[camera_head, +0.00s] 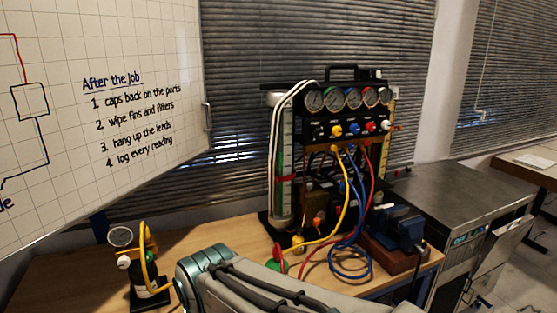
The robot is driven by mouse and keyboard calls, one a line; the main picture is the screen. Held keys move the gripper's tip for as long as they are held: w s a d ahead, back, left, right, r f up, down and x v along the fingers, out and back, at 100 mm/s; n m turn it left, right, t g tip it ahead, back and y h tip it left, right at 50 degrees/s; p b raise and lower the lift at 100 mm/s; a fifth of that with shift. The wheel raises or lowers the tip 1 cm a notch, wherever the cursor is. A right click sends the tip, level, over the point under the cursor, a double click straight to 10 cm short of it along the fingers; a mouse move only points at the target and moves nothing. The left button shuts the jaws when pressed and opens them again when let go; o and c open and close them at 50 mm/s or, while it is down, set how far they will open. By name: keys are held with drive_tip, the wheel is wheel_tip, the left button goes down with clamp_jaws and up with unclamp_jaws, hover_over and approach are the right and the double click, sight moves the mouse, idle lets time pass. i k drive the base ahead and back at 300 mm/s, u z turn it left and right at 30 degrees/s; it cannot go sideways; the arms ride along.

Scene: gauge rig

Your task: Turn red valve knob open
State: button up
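A gauge rig (345,113) stands upright on the wooden bench, with a row of several round dials along its top. Below the dials is a row of coloured knobs. The red valve knob (370,126) is on the right part of this row, just right of the blue knob (354,127). A yellow knob (337,130) is further left. How far the red knob is turned is too small to tell. My arm crosses the bottom of the view, below and in front of the rig. My gripper does not show.
Yellow, blue and red hoses hang from the rig; a blue hose coil (350,262) lies on the bench (215,228). A blue vise (398,228) stands right of it. A small gauge stand (148,268) is at left. A whiteboard (150,60) hangs at upper left.

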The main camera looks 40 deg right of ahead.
sight(371, 127)
drive_tip(key=z, duration=0.65)
drive_tip(key=k, duration=0.1)
drive_tip(key=z, duration=0.95)
